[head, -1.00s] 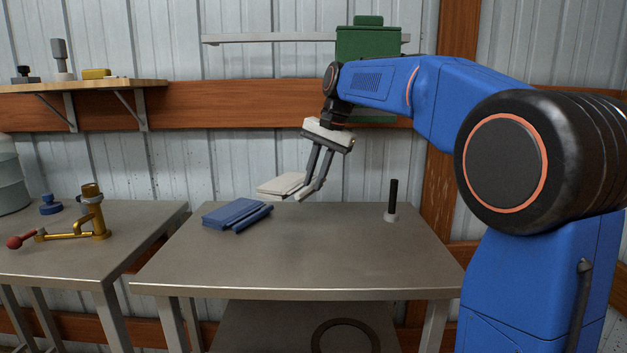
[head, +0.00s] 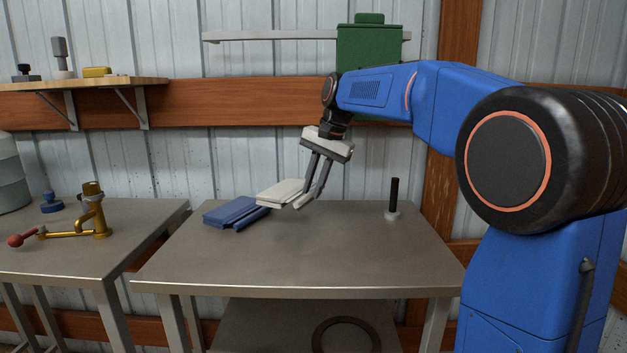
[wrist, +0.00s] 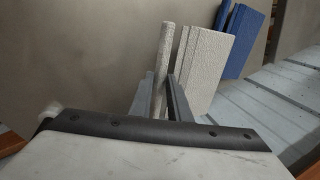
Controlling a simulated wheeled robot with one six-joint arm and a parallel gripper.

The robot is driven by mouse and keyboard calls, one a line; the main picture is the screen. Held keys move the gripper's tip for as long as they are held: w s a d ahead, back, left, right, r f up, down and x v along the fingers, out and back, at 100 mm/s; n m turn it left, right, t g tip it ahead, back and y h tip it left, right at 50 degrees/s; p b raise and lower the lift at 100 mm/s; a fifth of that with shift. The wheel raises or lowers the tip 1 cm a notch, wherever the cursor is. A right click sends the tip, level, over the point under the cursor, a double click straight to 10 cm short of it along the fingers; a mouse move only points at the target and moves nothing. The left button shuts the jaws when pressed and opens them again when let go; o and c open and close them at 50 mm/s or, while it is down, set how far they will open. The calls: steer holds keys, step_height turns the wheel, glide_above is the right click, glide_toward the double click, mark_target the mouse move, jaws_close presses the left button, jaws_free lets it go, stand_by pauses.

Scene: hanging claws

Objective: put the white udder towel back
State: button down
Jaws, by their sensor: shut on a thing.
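The white udder towel (head: 281,192) is a folded, flat white cloth with a narrow roll-like edge strip, held above the grey metal table (head: 300,262). My gripper (head: 308,200) is shut on it, pointing down and tilted. In the wrist view the white towel (wrist: 205,70) shows its textured face beyond the fingers, and its narrow strip (wrist: 165,62) lies at my fingers (wrist: 160,85). A folded blue towel (head: 232,212) lies on the table just left of the white one. It also shows in the wrist view (wrist: 243,42).
A black upright peg on a pale base (head: 393,202) stands at the table's right. A second table on the left holds a brass fitting with a red-knobbed lever (head: 92,215). A green box (head: 367,45) sits on the upper shelf. The table's front and middle are clear.

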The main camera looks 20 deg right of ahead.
steer(key=shift+f, duration=3.3)
steer(key=c, duration=1.6)
jaws_free()
steer(key=shift+c, duration=0.2)
steer(key=v, duration=0.7)
steer(key=shift+w+a, duration=0.15)
steer(key=shift+a, duration=0.05)
steer(key=shift+r, duration=0.15)
steer(key=shift+r, duration=1.9)
